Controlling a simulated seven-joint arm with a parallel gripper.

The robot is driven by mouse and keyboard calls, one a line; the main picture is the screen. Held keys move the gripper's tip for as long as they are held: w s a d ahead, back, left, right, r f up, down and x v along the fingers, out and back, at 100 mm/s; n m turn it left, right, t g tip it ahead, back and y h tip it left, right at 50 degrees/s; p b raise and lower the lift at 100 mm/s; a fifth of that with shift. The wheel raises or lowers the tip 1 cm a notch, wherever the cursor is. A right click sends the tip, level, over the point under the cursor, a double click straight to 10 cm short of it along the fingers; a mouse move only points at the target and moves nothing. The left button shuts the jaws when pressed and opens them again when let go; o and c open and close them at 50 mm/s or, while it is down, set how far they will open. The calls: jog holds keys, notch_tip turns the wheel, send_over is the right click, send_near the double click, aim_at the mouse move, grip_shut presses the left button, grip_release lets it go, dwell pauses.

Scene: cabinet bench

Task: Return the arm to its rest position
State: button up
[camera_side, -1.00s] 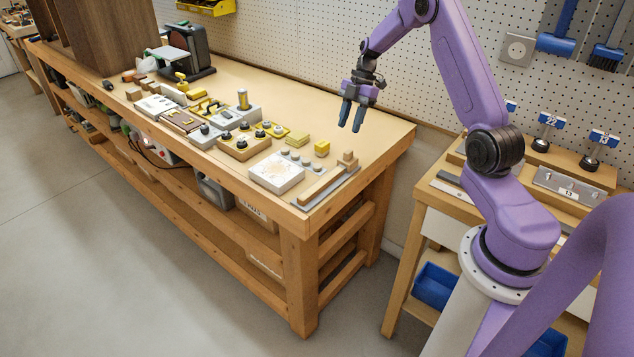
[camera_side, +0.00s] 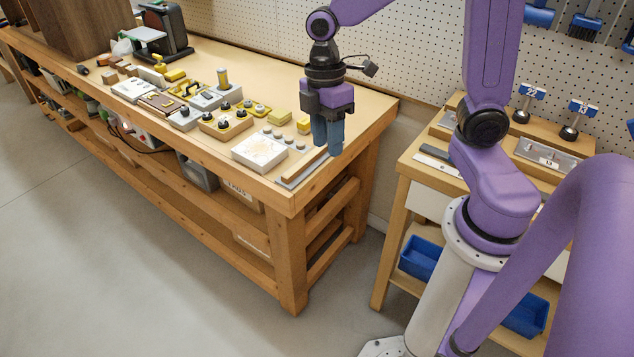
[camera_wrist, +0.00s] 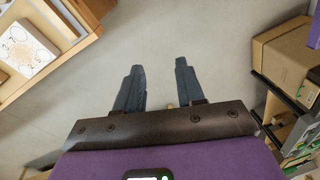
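My gripper (camera_side: 328,145) shows in the side view at the near right end of the long wooden bench (camera_side: 365,115), pointing down, with its blue-grey fingers overlapping in that view. In the wrist view my gripper (camera_wrist: 158,85) has its two fingers clearly apart with nothing between them, and grey floor shows beyond. In the side view the fingers cover part of the wooden block piece at the bench's end. My purple arm reaches up and out of the top of the side view.
A white patterned box (camera_side: 259,151), a knob board (camera_side: 226,123) and yellow blocks (camera_side: 303,126) stand on the bench near my gripper. A smaller side table (camera_side: 405,163) stands to the right, with floor between. A cardboard box (camera_wrist: 285,58) shows at right in the wrist view.

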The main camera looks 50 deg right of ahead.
jog(key=s+m+t, duration=0.1)
jog(key=s+m, duration=0.1)
jog(key=s, duration=1.3)
jog(key=shift+s+r+t, duration=0.15)
jog(key=shift+r+t, duration=0.05)
jog(key=shift+t, duration=0.1)
